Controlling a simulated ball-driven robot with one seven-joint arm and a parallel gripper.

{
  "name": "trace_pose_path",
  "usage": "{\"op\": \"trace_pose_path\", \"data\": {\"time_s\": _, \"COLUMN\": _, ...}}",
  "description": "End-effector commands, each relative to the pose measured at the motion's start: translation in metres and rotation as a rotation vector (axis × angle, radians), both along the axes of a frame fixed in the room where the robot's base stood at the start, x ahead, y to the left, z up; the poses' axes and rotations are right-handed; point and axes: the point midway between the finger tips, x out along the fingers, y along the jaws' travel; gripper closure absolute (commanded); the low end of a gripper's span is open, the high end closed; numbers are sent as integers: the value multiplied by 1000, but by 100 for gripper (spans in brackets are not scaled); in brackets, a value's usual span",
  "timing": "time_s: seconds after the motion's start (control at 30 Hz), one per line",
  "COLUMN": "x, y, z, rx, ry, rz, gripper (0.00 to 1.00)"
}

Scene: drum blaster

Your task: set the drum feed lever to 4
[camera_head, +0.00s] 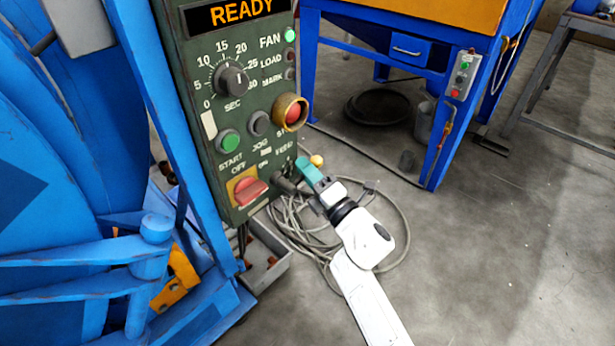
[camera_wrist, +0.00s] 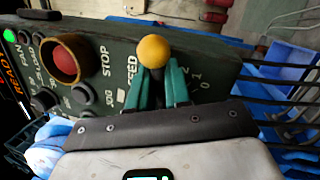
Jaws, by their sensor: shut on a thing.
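The feed lever has a yellow ball knob (camera_head: 316,160) at the lower right edge of the green control panel (camera_head: 222,120). In the wrist view the knob (camera_wrist: 153,51) stands just beyond my gripper (camera_wrist: 160,82). The teal fingers are shut on the lever just below the knob and hide its shaft. In the head view my gripper (camera_head: 307,170) reaches up to the panel's edge from below right. Scale digits 2, 1 and 0 show right of the fingers in the wrist view; the rest of the scale is hidden. I cannot tell which number the lever is at.
A red emergency STOP button (camera_head: 291,112) in a yellow collar sits above the lever. A red switch (camera_head: 249,189) is lower left. The display (camera_head: 240,12) reads READY. Coiled cable (camera_head: 375,240) lies on the floor below.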

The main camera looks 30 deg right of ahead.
Motion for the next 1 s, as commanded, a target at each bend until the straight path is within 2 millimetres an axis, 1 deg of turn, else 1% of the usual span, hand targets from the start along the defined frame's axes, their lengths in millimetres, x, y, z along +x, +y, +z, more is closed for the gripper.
{"op": "trace_pose_path", "data": {"time_s": 0.2, "x": -1, "y": 3, "z": 6, "rx": -149, "ry": -47, "rz": -1, "gripper": 100}}
{"op": "trace_pose_path", "data": {"time_s": 0.4, "x": -2, "y": 6, "z": 11, "rx": -241, "ry": -76, "rz": 1, "gripper": 100}}
{"op": "trace_pose_path", "data": {"time_s": 0.67, "x": -3, "y": 8, "z": 13, "rx": -294, "ry": -93, "rz": 1, "gripper": 100}}
{"op": "trace_pose_path", "data": {"time_s": 1.0, "x": -3, "y": 8, "z": 14, "rx": -302, "ry": -96, "rz": 2, "gripper": 100}}
